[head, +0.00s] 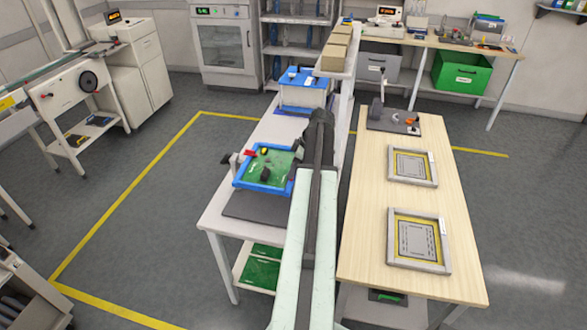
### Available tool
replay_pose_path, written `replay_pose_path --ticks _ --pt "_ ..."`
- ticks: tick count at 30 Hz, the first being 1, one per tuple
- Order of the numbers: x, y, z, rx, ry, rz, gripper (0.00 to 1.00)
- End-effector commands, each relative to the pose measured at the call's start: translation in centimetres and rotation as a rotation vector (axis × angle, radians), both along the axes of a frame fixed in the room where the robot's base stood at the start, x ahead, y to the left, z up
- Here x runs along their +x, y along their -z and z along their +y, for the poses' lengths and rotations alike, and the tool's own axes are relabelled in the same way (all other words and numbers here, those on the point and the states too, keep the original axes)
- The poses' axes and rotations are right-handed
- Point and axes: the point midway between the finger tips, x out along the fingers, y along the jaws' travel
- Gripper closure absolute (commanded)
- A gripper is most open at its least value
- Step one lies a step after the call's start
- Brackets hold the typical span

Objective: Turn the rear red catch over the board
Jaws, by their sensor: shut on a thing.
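A green board (268,166) lies in a blue frame (262,187) on the white trolley, left of my arm. Small dark parts stand on the board. A red catch (251,153) shows at the frame's far left, beside a pale knob-like part (236,159). I cannot tell which way this catch is turned over the board. My arm reaches forward over the right side of the frame and hides its right edge. My gripper's fingers are hidden by the dark end of the arm, and so is anything between them. A second red catch cannot be made out.
A grey mat (257,207) lies in front of the frame. A blue-edged box (303,88) stands behind it. A wooden table (372,250) on the right bears two grey frames and a dark tool plate (392,120). Open floor lies to the left.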

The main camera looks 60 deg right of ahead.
Motion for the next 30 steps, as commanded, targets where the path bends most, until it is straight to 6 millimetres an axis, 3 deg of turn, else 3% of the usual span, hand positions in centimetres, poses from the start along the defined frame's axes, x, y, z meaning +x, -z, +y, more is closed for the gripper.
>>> replay_pose_path --ticks 11,30 --pt "0.0 -0.08 0.25 -0.005 0.134 -0.007 1.0" --pt "0.1 -0.03 0.76 -0.005 0.715 -0.005 1.0"
